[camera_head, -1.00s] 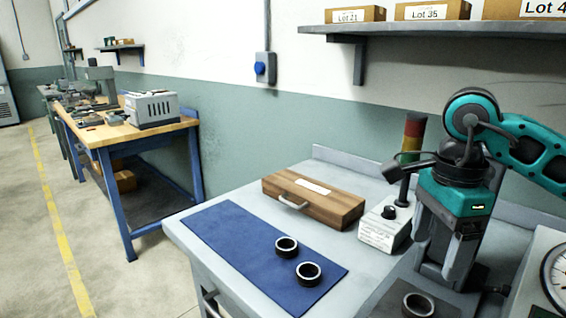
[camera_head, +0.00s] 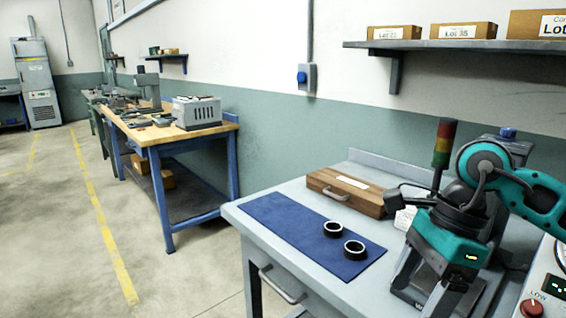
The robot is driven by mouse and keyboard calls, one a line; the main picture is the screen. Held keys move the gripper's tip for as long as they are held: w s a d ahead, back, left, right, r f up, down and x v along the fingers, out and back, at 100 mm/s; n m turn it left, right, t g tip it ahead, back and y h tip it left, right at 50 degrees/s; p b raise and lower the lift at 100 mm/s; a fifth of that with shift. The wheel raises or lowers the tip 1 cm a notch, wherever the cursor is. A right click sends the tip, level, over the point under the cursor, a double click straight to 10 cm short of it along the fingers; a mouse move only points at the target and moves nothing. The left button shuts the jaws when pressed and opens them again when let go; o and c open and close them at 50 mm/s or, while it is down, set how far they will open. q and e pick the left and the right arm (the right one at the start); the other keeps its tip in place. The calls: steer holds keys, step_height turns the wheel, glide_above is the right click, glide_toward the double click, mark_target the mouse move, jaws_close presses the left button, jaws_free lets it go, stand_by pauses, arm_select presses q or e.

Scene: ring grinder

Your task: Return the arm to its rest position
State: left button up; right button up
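My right arm comes in from the right, teal and black. Its gripper (camera_head: 432,278) points down over the right part of the grey bench, in front of the signal light. Its two grey fingers look spread apart with nothing between them. My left arm and its gripper are not in view. Two dark rings with bright rims lie on the blue mat: one ring (camera_head: 336,229) to the left and the other ring (camera_head: 355,250) nearer. The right gripper is apart from both rings, to their right.
The grey bench (camera_head: 283,279) holds a blue mat (camera_head: 283,215), a wooden case (camera_head: 345,192) and a red-amber-green signal light (camera_head: 442,145). A machine panel with a red knob (camera_head: 530,308) stands at the lower right. A shelf (camera_head: 450,45) with boxes hangs above. Floor at left is clear.

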steer(key=s+a+r+m+g+y, duration=0.15)
steer(key=a+m+y, duration=0.25)
steer(key=a+y, duration=0.45)
steer(key=s+a+r+m+y, duration=0.1)
steer(key=s+a+m+y, duration=0.1)
steer(key=a+m+y, duration=0.45)
steer(key=w+d+f+m+t+h, duration=0.1)
steer(key=w+f+m+t, duration=0.2)
steer(key=m+t, duration=0.7)
steer(key=w+d+f+m+t+h, duration=0.1)
steer(key=w+d+f+m+t, duration=0.15)
steer(key=m+t, duration=0.7)
steer(key=d+f+m+h, duration=0.5)
steer(key=f+m+h, duration=0.4)
steer(key=f+m, duration=0.25)
steer(key=s+d+f+m+g+h, duration=0.2)
steer(key=s+f+m, duration=0.3)
steer(key=f, duration=0.3)
steer(key=s+d+f+m+g+h, duration=0.3)
steer(key=s+f+m+g, duration=0.1)
steer(key=f, duration=0.4)
steer(key=s+m, duration=0.1)
steer(key=s, duration=0.1)
steer(key=shift+s+d+f+h, duration=0.2)
steer(key=shift+s+d+h, duration=0.1)
steer(key=shift+s+d, duration=0.1)
